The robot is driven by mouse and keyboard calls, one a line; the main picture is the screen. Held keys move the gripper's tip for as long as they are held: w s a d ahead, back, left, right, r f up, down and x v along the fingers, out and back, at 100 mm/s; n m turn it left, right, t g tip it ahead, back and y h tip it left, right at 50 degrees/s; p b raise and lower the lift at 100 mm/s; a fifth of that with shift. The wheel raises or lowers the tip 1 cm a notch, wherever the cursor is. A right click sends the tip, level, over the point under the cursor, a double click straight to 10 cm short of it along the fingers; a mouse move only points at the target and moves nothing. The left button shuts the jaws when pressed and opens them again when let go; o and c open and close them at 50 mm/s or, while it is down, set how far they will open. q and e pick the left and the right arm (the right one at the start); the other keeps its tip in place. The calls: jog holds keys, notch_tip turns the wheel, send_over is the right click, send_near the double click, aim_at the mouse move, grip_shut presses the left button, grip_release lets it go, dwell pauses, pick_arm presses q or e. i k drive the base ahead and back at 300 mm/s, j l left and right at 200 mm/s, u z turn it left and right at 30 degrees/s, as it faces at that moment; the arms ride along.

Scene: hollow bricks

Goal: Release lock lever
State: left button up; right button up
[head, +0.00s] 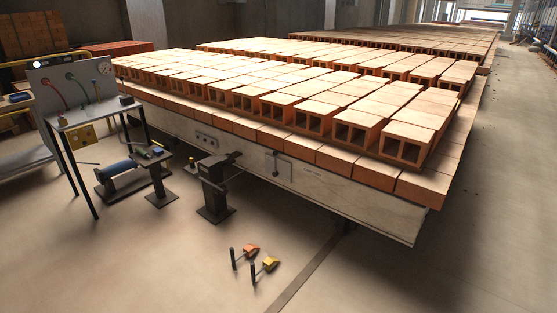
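Neither of my grippers shows in the head view. Which part is the lock lever is not clear from this frame. A small dark handle on a plate (278,166) sits on the pale side panel of the brick car (345,195). A black post device (214,188) with a dark arm reaching to the panel stands in front of the car. Two short dark upright rods, one beside an orange-topped piece (251,249) and one beside a yellow-topped piece (270,264), stand on the floor. Nothing touches these parts visibly.
Rows of hollow bricks (330,115) cover the car. A grey panel stand (80,90) with hoses and gauges is at the left. The floor in front and at right is mostly clear.

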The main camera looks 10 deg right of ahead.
aim_at(276, 173)
jog(key=i+l, duration=0.25)
jog(key=i, duration=0.25)
jog(key=i+l, duration=0.25)
jog(key=i, duration=0.25)
jog(key=i+l, duration=0.25)
jog(key=i, duration=0.25)
jog(key=i+j, duration=0.3)
